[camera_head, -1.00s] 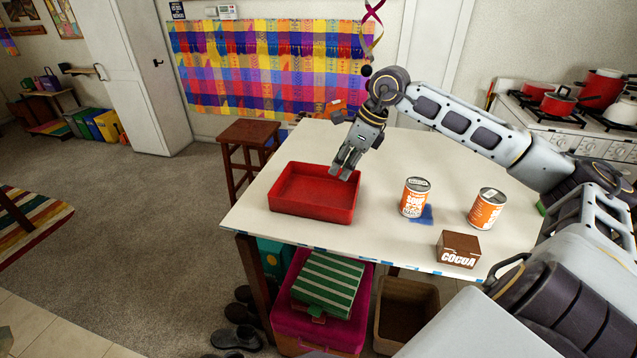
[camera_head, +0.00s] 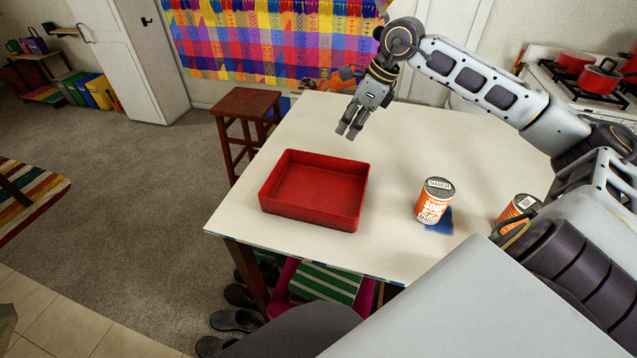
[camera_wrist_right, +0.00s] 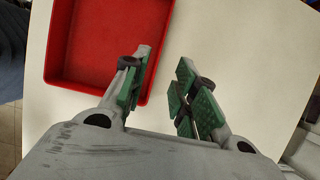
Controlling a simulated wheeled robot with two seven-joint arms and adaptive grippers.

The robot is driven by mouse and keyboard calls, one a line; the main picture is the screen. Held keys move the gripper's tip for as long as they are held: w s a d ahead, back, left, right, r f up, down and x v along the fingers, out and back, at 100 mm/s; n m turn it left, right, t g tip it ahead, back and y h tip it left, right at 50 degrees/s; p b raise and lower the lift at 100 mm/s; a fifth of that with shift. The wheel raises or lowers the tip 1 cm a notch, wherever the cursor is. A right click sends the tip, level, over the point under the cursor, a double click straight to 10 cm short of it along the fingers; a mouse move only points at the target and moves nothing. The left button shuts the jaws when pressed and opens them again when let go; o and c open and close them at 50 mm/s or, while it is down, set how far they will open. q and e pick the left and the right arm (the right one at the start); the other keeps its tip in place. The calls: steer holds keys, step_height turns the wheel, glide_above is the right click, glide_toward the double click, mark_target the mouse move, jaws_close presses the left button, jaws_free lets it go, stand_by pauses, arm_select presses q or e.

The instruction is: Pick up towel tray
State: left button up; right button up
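A red tray (camera_head: 312,190), shallow and rectangular, lies on the white table top near its left edge. It looks empty. It also shows at the upper left of the right wrist view (camera_wrist_right: 97,45). No towel shows. My right gripper (camera_head: 349,133) is above the table, just beyond the tray's far right corner, apart from it in the head view. In the right wrist view its two green-padded fingers (camera_wrist_right: 162,82) are apart with nothing between them, the left finger overlapping the tray's edge in the picture. My left gripper is not in view.
A soup can (camera_head: 434,201) stands on a blue patch right of the tray; another can (camera_head: 518,210) is partly hidden by my arm. A wooden stool (camera_head: 246,106) stands behind the table's left side. A stove (camera_head: 590,85) is at right. Carpet at left is mostly clear.

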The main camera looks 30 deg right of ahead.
steer(key=shift+s+a+r, duration=0.1)
steer(key=shift+s+r, duration=0.05)
steer(key=p+x, duration=0.1)
steer(key=x, duration=0.7)
steer(key=shift+f+p, duration=0.3)
steer(key=shift+p, duration=0.1)
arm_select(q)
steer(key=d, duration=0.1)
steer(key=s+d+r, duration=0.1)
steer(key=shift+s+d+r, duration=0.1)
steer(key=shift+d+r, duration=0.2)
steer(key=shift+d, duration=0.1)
arm_select(e)
steer(key=shift+a, duration=0.1)
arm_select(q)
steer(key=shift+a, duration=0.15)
